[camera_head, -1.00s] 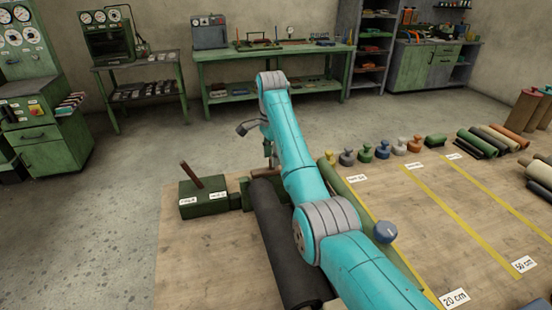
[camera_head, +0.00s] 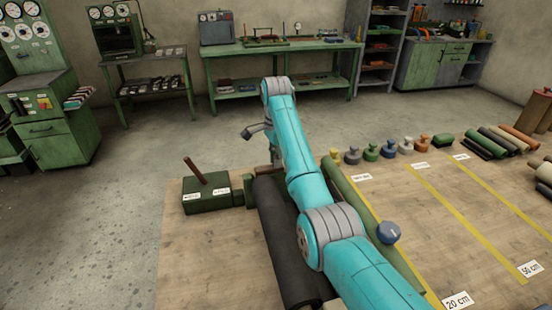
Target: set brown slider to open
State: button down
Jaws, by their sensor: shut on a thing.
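My gripper (camera_head: 275,157) is at the far end of my teal arm, low over the back of the wooden table. It is shut on the brown slider (camera_head: 263,170), of which only a small brown piece shows by the fingers. The arm and fingers hide most of the slider and its track. To the left is a dark green box (camera_head: 206,203) with white labels and a tilted brown lever (camera_head: 195,170). A green block (camera_head: 239,191) stands between the box and my gripper. The label writing is too small to read.
A long black roll (camera_head: 283,240) lies left of my arm and a green roll (camera_head: 352,187) lies right of it. Several coloured knob-shaped pieces (camera_head: 387,150) and more rolls (camera_head: 490,145) stand or lie on the right. The table (camera_head: 205,270) is bare at front left.

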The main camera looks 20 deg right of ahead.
jog(key=d, duration=0.5)
jog(key=shift+d, duration=0.15)
jog(key=c, duration=1)
grip_release()
jog(key=shift+d, duration=0.15)
